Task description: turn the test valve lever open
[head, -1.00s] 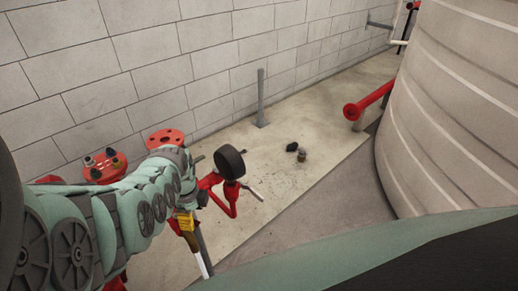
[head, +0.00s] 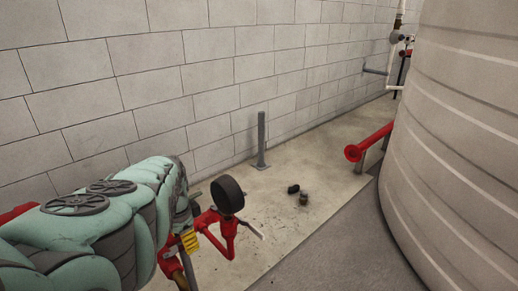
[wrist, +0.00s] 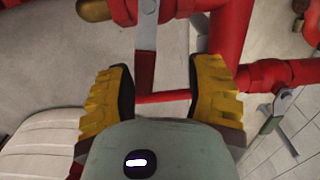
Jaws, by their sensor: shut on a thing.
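The lever runs down from red pipework at the top of the view. In the head view the yellow of my gripper (head: 190,241) shows at the red pipe assembly (head: 226,240), low at the left. My arm hides much of the valve there.
A round black gauge (head: 228,195) stands above the pipework. A block wall (head: 200,80), a grey post (head: 262,140) and a large tank (head: 450,150) surround it. Floor between is mostly clear.

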